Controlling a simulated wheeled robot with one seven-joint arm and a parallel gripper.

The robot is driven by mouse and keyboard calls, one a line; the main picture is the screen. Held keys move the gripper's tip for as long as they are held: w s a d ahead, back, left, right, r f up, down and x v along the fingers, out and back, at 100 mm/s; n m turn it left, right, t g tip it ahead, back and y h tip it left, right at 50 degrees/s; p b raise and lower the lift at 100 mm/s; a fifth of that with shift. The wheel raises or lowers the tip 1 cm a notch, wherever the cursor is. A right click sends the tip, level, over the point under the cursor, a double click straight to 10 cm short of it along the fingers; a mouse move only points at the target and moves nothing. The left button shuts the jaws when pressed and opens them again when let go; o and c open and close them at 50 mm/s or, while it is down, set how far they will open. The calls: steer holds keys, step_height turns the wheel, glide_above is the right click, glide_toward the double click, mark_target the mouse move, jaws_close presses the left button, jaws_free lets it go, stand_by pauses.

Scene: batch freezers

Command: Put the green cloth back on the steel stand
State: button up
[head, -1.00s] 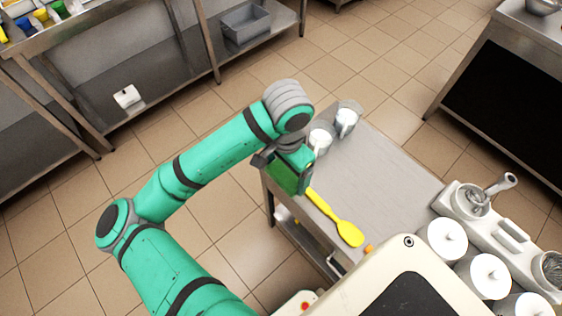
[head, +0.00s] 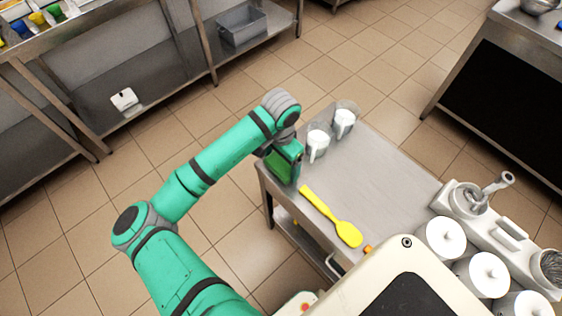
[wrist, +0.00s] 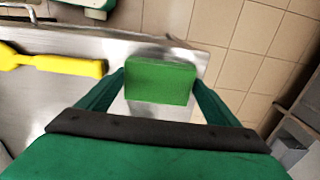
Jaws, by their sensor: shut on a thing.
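The green cloth (wrist: 160,82) is a folded, block-like piece between the fingers of my gripper (wrist: 160,92) in the wrist view. My gripper is shut on it. In the head view the cloth (head: 281,165) hangs below my wrist at the left edge of the steel stand (head: 375,175). In the wrist view the stand's bare metal top (wrist: 70,110) lies under and left of the cloth, with floor tiles beyond its edge. I cannot tell whether the cloth touches the top.
A yellow spatula (head: 335,220) lies on the stand near the cloth. Two clear cups with white contents, one (head: 316,147) and another (head: 344,122), stand at the far corner. White-lidded tubs (head: 446,238) and a machine are at the right. The stand's middle is clear.

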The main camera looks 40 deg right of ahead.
mark_target(282, 164)
steer(key=shift+f, duration=0.2)
steer(key=o, duration=0.9)
steer(key=shift+r, duration=0.1)
step_height(282, 164, up, 12)
steer(key=shift+r, duration=0.1)
